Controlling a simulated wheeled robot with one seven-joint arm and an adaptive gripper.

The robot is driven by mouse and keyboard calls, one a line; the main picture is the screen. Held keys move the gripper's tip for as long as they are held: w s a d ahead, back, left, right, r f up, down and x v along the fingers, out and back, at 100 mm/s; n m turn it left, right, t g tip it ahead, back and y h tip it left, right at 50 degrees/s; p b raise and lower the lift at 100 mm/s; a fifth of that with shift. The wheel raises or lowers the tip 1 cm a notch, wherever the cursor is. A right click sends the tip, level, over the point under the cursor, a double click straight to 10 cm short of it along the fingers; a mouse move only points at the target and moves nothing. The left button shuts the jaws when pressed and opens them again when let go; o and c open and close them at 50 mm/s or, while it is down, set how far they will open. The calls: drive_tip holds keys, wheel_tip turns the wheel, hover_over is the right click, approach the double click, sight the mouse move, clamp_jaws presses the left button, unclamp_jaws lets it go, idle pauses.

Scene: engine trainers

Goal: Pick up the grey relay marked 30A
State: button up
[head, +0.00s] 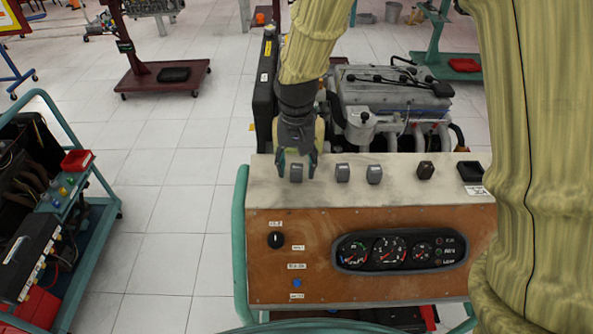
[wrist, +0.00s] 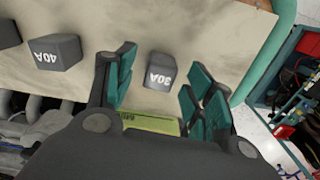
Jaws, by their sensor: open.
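The grey relay marked 30A (wrist: 160,71) stands on the pale top of the engine trainer panel (head: 320,195). In the head view this relay (head: 296,174) is the leftmost in a row. My gripper (head: 297,167) is open above it, one finger on each side. In the wrist view the relay lies between the green-padded fingers of my gripper (wrist: 162,80), with gaps on both sides. Contact is not seen. A similar grey relay marked 40A (wrist: 58,53) stands beside it.
Another grey relay (head: 374,174), a dark brown relay (head: 425,170) and a black box (head: 470,171) stand further right on the panel top. The engine (head: 385,100) is behind it. A green-framed cart (head: 110,205) stands at left, with clear floor between.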

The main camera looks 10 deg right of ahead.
drive_tip(key=shift+w, duration=0.1)
drive_tip(key=shift+c, duration=0.2)
drive_tip(key=c, duration=1)
drive_tip(key=shift+r, duration=0.1)
